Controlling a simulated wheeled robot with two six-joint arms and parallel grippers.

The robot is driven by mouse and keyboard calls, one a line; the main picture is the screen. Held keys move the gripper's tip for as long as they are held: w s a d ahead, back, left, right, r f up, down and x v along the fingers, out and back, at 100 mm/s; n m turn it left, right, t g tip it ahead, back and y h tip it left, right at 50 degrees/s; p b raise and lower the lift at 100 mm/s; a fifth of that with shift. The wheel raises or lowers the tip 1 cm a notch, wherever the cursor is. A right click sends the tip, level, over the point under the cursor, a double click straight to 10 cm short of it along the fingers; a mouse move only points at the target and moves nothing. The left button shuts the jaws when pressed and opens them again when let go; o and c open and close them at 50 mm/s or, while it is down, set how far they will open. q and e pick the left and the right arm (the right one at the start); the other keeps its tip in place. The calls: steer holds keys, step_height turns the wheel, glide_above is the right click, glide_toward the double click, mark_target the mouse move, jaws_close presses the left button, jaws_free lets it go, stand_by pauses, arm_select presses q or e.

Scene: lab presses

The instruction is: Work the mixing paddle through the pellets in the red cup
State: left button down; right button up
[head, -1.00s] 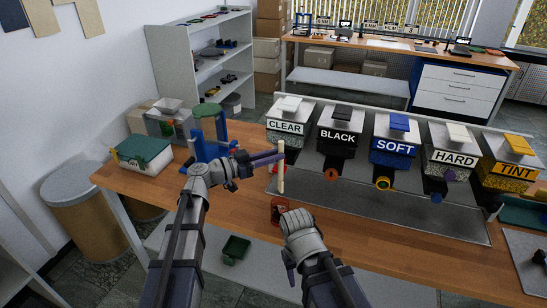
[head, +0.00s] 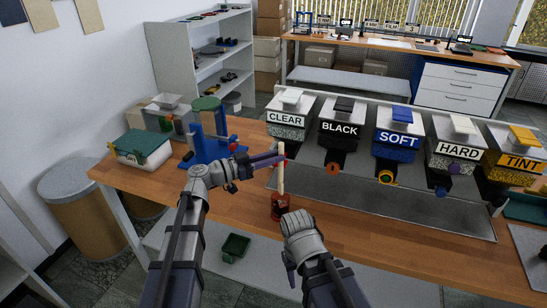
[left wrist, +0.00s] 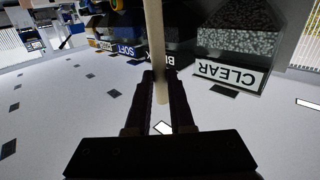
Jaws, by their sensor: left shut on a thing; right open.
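My left gripper (head: 281,159) is shut on the pale mixing paddle (head: 281,181) near its upper part. The paddle stands about upright, and its shaft also runs between the fingers in the left wrist view (left wrist: 154,40). The red cup (head: 280,209) stands on the wooden bench, directly below the left gripper. The paddle's lower end meets the cup's mouth and seems to be just inside. The pellets cannot be made out. My right gripper (head: 291,276) is open and empty, low in front of the bench's near edge, right of the cup.
Bins labelled CLEAR (head: 287,119), BLACK (head: 340,128), SOFT (head: 396,140) and others stand behind on a grey tray (head: 400,205). A blue stand (head: 205,150) and a green-lidded box (head: 142,148) are at the left. The bench left of the cup is clear.

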step_height(320, 180, down, 10)
steer(key=b, duration=0.9)
steer(key=shift+b, duration=0.3)
step_height(320, 180, up, 3)
steer(key=p, duration=0.3)
steer(key=shift+f, duration=0.15)
step_height(320, 180, down, 3)
steer(key=b, duration=0.3)
stand_by(0.3)
steer(key=shift+r, duration=0.2)
